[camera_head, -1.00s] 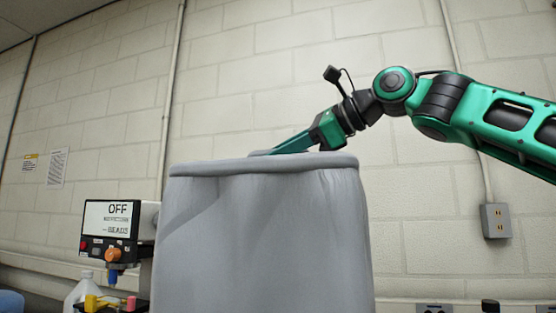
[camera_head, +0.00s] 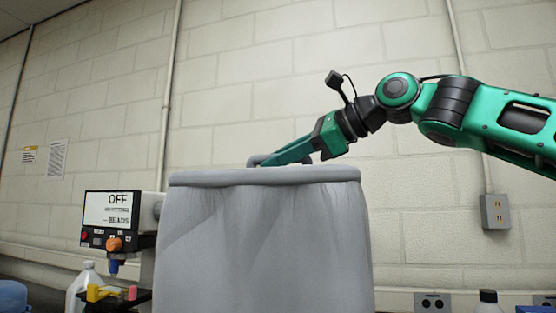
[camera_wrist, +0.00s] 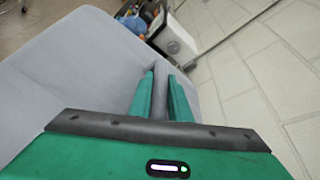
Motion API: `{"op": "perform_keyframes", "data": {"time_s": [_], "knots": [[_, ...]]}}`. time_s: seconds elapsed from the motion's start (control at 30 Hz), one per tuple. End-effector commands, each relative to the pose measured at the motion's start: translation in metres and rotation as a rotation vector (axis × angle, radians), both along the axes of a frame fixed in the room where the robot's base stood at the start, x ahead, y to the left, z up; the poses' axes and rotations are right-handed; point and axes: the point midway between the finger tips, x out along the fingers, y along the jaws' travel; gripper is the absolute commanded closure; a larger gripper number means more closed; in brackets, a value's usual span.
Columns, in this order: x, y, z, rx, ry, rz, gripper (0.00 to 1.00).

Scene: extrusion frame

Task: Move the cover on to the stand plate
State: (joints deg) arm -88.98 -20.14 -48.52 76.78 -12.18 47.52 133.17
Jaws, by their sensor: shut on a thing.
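The cover (camera_head: 265,245) is a large grey, box-like, cloth-looking piece with a rounded top rim, filling the lower middle of the head view. A grey bar handle rises at its top. My gripper (camera_head: 265,160) reaches in from the right, low over the cover's top. In the wrist view the green fingers (camera_wrist: 160,82) are shut on the handle (camera_wrist: 160,104), one on each side. The cover's pale top (camera_wrist: 85,60) spreads out to the left there. The cover's bottom is out of frame, and I cannot see the stand plate.
A dispenser machine with an "OFF" screen (camera_head: 108,210) stands close to the cover's left, with a white bottle (camera_head: 83,285) beside it. A brick wall (camera_head: 245,110) is behind.

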Motion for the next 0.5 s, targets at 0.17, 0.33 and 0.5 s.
{"op": "perform_keyframes", "data": {"time_s": [0.17, 0.33, 0.5], "knots": [[-0.0001, 0.0003, 0.0006, 0.002, -0.001, 0.0, 1.0], [0.0002, -0.0002, 0.0002, 0.002, -0.001, 0.0, 1.0], [0.0004, -0.0008, 0.0001, 0.001, -0.001, -0.001, 0.61]]}}
